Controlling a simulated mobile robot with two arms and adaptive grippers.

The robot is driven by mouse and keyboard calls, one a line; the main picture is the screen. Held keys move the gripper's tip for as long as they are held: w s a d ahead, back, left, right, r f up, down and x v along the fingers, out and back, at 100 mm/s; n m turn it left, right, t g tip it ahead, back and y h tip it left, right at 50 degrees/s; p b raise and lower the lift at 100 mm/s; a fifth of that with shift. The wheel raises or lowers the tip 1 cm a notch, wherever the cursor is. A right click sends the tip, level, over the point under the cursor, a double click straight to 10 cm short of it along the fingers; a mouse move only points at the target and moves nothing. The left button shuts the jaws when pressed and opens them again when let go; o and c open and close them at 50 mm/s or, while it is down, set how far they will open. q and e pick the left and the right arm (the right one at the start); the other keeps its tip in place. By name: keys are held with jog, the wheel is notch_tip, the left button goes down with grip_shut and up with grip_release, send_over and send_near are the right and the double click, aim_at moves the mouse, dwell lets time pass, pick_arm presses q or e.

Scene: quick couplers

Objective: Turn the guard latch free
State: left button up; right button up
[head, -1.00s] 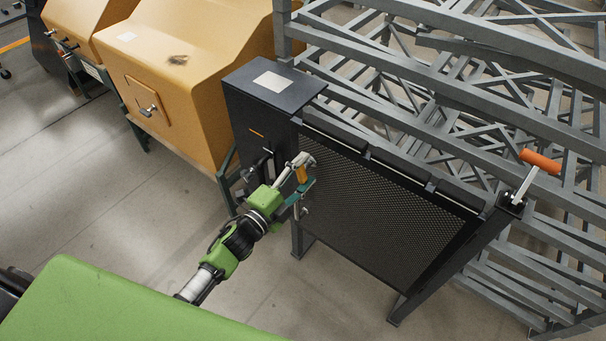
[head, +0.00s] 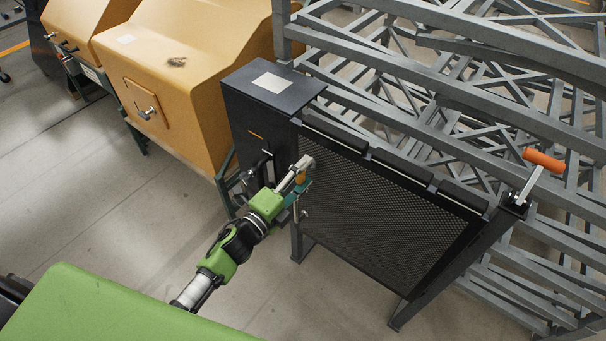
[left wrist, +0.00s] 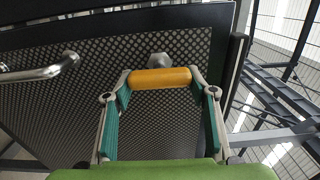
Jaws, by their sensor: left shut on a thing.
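The guard latch shows as a short orange-yellow grip (left wrist: 160,78) in the left wrist view, in front of a grey hexagonal pivot on the dark mesh guard (left wrist: 140,130). My left gripper (left wrist: 161,84) is shut on the grip, one finger at each end. In the head view the left gripper (head: 301,176) is at the left upper part of the mesh guard (head: 385,215). There the latch (head: 301,179) is a small orange patch, partly hidden by the fingers. My right gripper is not in view.
A dark cabinet (head: 270,88) adjoins the guard's left side. A lever with an orange grip (head: 543,160) stands at the guard's right end. A metal bar handle (left wrist: 45,72) is left of the latch in the wrist view. Grey steel racks (head: 450,50) are behind; open floor (head: 120,235) lies in front.

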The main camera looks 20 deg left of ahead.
pick_arm(q)
jog(key=o, duration=1.1)
jog(key=v, duration=1.2)
jog(key=s+a+f+n+g+y, duration=0.1)
jog(key=s+f+n+g+y, duration=0.2)
jog(key=f, duration=0.7)
jog(key=s+a+f+n+g, duration=0.1)
jog(key=s+a+f+n, duration=0.2)
jog(key=f, duration=0.7)
jog(key=s+f+n+g+y, duration=0.2)
jog(key=s+f+n, duration=0.25)
jog(key=f, duration=0.45)
jog(key=s+f+n+g, duration=0.3)
jog(key=s+f, duration=0.3)
jog(key=s, duration=0.3)
jog(key=s+f+n+g, duration=0.3)
jog(key=s+f, duration=0.3)
jog(key=s, duration=0.4)
jog(key=s+d+f+n+g+y, duration=0.1)
jog(key=s+f+n+g, duration=0.2)
jog(key=s+f, duration=0.4)
jog(key=shift+s+f+g, duration=0.1)
jog(key=shift+s+g, duration=0.4)
jog(key=shift+s, duration=0.9)
